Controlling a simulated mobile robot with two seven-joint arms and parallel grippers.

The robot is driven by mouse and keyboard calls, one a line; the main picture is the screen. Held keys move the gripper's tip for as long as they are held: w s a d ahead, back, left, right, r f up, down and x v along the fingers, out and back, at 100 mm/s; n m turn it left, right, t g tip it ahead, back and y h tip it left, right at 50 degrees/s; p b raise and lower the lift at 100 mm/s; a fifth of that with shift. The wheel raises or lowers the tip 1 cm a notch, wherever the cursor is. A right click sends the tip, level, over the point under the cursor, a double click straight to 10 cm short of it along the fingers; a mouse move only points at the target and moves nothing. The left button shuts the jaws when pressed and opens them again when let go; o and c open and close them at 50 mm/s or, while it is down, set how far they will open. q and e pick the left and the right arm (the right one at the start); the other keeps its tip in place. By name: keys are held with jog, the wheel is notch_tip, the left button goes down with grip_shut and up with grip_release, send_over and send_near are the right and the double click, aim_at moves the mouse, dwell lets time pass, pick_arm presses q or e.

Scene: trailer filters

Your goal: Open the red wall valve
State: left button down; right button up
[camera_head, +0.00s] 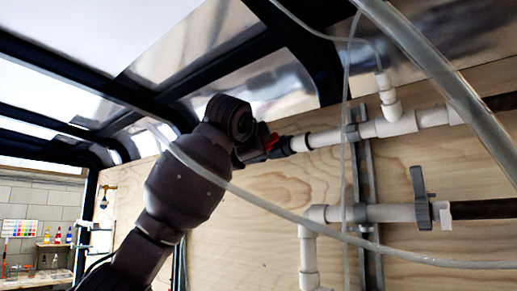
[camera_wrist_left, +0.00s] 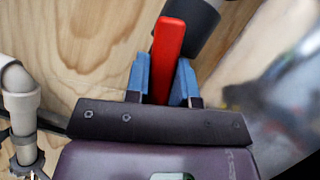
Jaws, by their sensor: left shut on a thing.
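In the left wrist view the red handle (camera_wrist_left: 170,38) is a long flat lever beside a dark grey valve body (camera_wrist_left: 199,25). My left gripper (camera_wrist_left: 163,62) has its two blue finger pads on either side of the lever, shut on it. In the head view my left arm reaches up from the lower left, and my left gripper (camera_head: 258,147) is mostly hidden behind its wrist. My right gripper is not in view.
Clear hoses (camera_head: 300,222) hang across the view, one passing in front of my arm. A brass tap (camera_head: 105,198) and a shelf with bottles (camera_head: 57,240) are at far left.

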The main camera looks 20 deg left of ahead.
pick_arm(q)
jog(key=shift+r+m+t, duration=0.2)
jog(key=shift+m+t, duration=0.1)
jog(key=shift+m, duration=0.4)
jog(key=shift+r+m+t+p, duration=0.15)
jog(key=shift+m+t+p, duration=0.15)
jog(key=shift+m+p, duration=0.35)
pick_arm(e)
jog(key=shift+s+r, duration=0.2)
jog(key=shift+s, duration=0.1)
pick_arm(q)
jog(key=shift+m, duration=0.45)
jog(key=c, duration=1)
grip_release()
jog(key=shift+o, duration=0.2)
jog(key=s+b, duration=0.3)
jog(key=s, duration=0.8)
jog(key=shift+d, duration=0.2)
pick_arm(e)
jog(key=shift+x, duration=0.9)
pick_arm(q)
jog(key=shift+w, duration=0.1)
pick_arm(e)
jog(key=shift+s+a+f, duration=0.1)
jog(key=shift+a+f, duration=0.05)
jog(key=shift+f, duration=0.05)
